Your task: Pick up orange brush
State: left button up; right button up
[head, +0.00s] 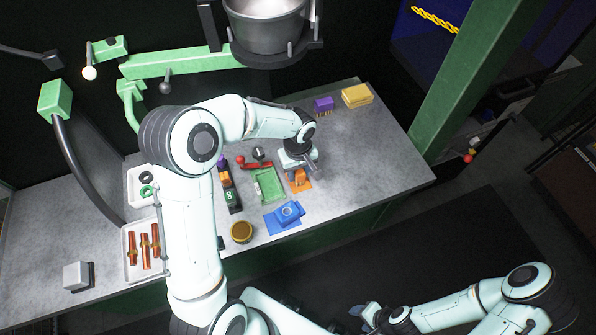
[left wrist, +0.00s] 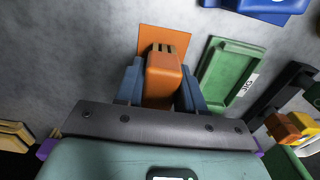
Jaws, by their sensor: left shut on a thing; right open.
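The orange brush (left wrist: 163,75) is between the two blue-grey fingers of my left gripper (left wrist: 160,85) in the left wrist view, and the fingers are shut on it. An orange mat (left wrist: 167,34) lies on the counter just beyond and under the brush. In the head view my left gripper (head: 300,172) reaches down to the grey counter, over the orange mat (head: 301,187), and hides much of the brush. I cannot tell whether the brush still touches the mat. My right gripper (head: 368,316) is low in the head view, away from the counter, open and empty.
A green tray (head: 268,186) lies left of the orange mat, with a blue item on a blue mat (head: 285,218) in front. A purple brush (head: 323,104) and a yellow block (head: 357,95) sit behind. A metal pot (head: 266,28) hangs above. The counter's right end is clear.

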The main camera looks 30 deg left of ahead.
pick_arm(q)
notch_tip(320, 180, up, 20)
jog(key=p, duration=0.1)
jog(key=shift+p, duration=0.35)
pick_arm(e)
jog(key=shift+w+r, duration=0.95)
jog(key=shift+r, duration=0.15)
